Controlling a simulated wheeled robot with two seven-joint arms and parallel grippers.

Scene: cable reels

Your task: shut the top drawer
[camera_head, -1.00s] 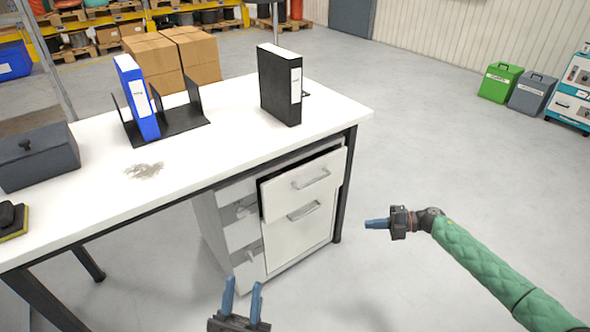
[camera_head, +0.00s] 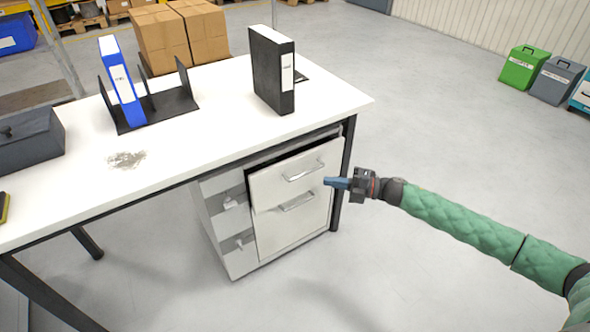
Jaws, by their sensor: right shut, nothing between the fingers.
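The drawer unit (camera_head: 222,262) stands under the white table. Its top drawer (camera_head: 270,188) has a pale front with a bar handle (camera_head: 303,172). A dark gap shows along its upper edge, so it stands partly out. A second bar handle (camera_head: 298,202) shows just below on the front. My right gripper (camera_head: 327,181) is shut and empty, its blue fingertips at the right edge of the top drawer front in the picture. I cannot tell whether they touch it. My left gripper is out of view.
The white table (camera_head: 200,150) holds a blue binder (camera_head: 122,85) in a black rack (camera_head: 170,104), a black binder (camera_head: 268,75) and a dark grey box (camera_head: 30,142). A black table leg (camera_head: 343,170) stands close behind the right gripper.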

